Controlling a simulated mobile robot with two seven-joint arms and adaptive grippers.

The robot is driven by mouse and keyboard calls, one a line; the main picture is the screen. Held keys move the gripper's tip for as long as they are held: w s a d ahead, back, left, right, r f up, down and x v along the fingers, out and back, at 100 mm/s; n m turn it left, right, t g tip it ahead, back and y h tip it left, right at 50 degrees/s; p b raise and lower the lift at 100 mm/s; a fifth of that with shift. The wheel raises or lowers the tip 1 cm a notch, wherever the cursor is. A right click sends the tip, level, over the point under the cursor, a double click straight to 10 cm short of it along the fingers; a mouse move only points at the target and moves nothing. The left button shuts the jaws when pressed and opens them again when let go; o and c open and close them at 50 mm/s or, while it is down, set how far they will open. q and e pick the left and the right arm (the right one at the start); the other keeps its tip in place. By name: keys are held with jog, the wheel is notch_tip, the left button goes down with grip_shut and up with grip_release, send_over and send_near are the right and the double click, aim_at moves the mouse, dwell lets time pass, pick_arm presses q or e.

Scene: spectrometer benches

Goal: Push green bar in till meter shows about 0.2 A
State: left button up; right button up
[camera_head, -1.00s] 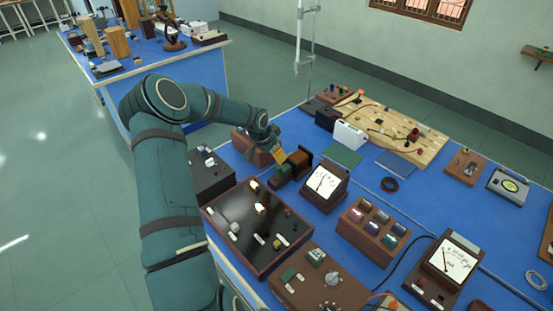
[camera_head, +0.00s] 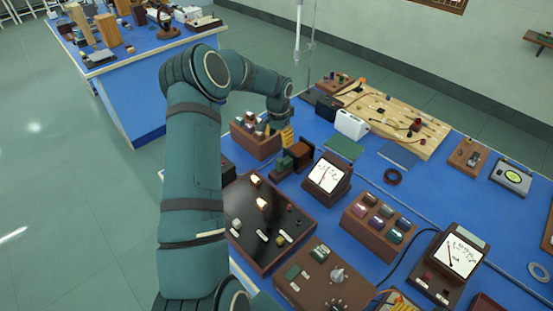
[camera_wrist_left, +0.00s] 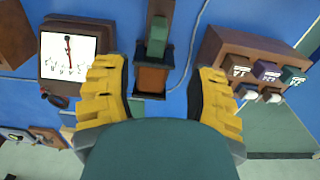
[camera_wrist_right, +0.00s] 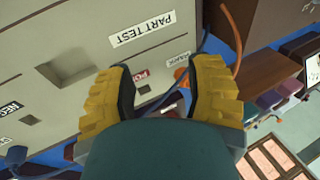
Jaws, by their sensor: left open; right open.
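The green bar (camera_head: 283,165) sits at the near left end of a brown block (camera_head: 299,152) on the blue bench. In the left wrist view the green bar (camera_wrist_left: 157,38) runs into that block (camera_wrist_left: 151,80); how deep it goes is hidden. A meter (camera_head: 326,177) with a white dial stands to the right; its needle is near upright and its figures are too small to read. My left gripper (camera_head: 287,136) is open and empty, above and behind the block. My right gripper (camera_wrist_right: 160,92) is open, outside the head view.
A black panel (camera_head: 245,240) with glowing lamps lies in front of the bar. A wooden box (camera_head: 255,140) stands left of the gripper. A terminal block (camera_head: 377,225) and a second meter (camera_head: 452,262) lie to the right. The right wrist view shows a labelled grey box (camera_wrist_right: 60,60).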

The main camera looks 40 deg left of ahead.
aim_at(279, 160)
pick_arm(q)
notch_tip(279, 160, down, 13)
jog(key=shift+d+f, duration=0.1)
jog(key=shift+d, duration=0.05)
dwell(0.5)
grip_shut()
